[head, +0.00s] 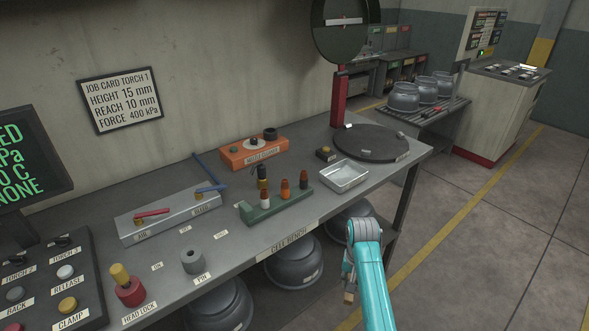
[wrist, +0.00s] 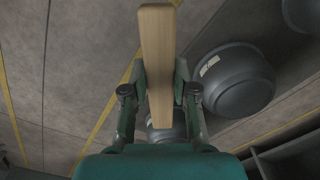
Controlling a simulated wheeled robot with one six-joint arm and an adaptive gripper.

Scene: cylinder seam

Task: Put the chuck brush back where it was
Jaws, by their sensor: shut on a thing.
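My gripper (wrist: 160,76) is shut on a pale wooden bar, which looks like the handle of the chuck brush (wrist: 157,40).
The cell bench (head: 225,235) carries a green rack (head: 275,207), a metal tray (head: 344,176), an orange block (head: 254,151) and a dark round plate (head: 370,143). Grey cylinders (head: 295,264) stand under the bench; one is close in the wrist view (wrist: 232,80). Floor (head: 480,230) at right is clear.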

